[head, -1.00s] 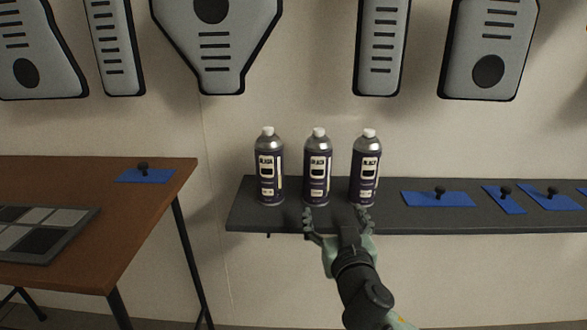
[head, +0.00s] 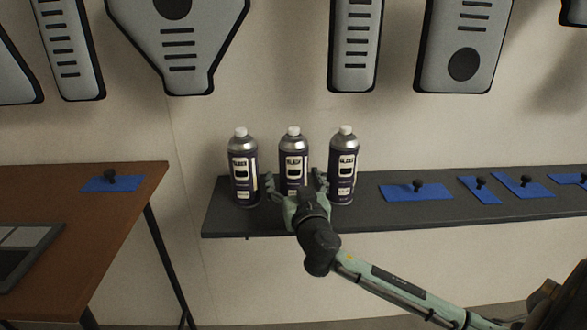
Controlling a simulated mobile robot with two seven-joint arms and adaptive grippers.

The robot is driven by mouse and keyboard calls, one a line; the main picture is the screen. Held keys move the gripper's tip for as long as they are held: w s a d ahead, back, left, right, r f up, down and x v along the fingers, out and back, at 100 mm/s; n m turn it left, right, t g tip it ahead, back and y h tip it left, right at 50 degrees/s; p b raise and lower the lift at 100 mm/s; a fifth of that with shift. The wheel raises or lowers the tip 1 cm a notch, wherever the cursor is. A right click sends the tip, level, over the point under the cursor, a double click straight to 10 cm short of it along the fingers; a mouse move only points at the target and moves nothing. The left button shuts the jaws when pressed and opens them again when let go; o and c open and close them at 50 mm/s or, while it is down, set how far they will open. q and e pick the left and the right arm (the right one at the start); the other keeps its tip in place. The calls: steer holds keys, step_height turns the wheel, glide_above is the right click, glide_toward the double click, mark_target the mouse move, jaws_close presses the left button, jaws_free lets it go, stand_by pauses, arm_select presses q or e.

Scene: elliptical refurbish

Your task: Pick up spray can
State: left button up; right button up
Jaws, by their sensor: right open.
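Three dark purple spray cans with silver tops and white caps stand upright in a row on a dark shelf (head: 380,212). They are the left can (head: 243,170), the middle can (head: 293,160) and the right can (head: 342,168). My right gripper (head: 297,184) is open, with its fingers on either side of the middle can's lower part. The gripper hides the base of that can. I cannot tell whether the fingers touch any can. My left gripper is not in view.
Several blue mats with black knobs, such as this one (head: 417,191), lie on the shelf to the right. A brown table (head: 120,215) stands at the left with a blue mat (head: 112,183) and a grey panel tray (head: 25,262). Grey panels (head: 180,50) hang on the wall above.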

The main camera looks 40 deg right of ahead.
mark_target(295, 141)
steer(key=c, duration=1.4)
steer(key=shift+r, duration=0.15)
step_height(295, 141, up, 10)
steer(key=shift+f+p, duration=0.15)
steer(key=shift+p, duration=0.35)
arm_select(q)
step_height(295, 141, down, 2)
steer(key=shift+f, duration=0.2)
